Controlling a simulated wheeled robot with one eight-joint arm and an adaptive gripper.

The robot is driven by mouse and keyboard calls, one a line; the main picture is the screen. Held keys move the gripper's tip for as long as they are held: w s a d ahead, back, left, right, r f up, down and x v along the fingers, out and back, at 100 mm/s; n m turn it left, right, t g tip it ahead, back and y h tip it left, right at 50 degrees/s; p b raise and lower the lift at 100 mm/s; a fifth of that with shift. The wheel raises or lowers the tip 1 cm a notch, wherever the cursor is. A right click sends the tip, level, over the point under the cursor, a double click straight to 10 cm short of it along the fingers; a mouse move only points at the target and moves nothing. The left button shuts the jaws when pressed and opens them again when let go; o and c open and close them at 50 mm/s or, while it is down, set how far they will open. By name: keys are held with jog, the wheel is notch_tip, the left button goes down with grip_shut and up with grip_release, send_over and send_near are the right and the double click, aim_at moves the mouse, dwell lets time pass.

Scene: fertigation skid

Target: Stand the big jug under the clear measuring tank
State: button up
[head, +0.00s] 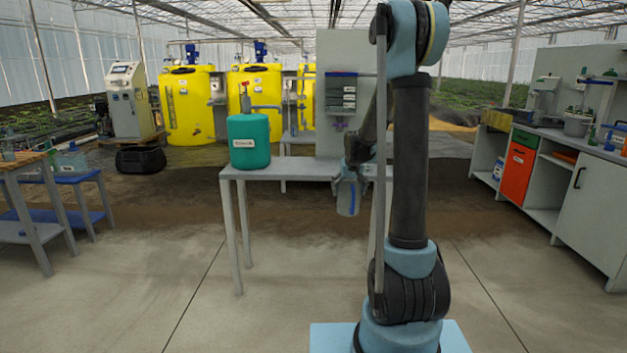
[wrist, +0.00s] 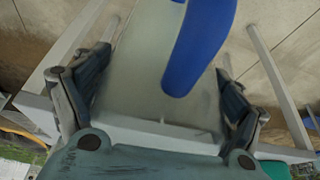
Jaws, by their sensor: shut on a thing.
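The big jug (head: 347,198) is a translucent pale body with blue on it, hanging in my gripper (head: 352,170) at the front edge of the grey table (head: 285,173). In the wrist view the pale jug (wrist: 140,65) with its blue handle (wrist: 198,45) fills the space between the fingers of my gripper (wrist: 158,92), which are shut on it. The jug's lower end shows below the table top's level in the head view. I cannot make out a clear measuring tank; my arm hides part of the table and panel.
A teal labelled tank (head: 249,142) stands on the table's left part. A grey panel (head: 345,55) with dark boxes rises behind. Yellow tanks (head: 188,105) stand further back. A bench with an orange drawer (head: 518,168) is at right. The floor in front is clear.

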jog(key=s+d+f, duration=0.2)
jog(key=f, duration=0.7)
jog(key=s+d+f, duration=0.2)
jog(key=f, duration=0.7)
jog(key=shift+s+d+m, duration=0.25)
jog(key=shift+d+m, duration=0.15)
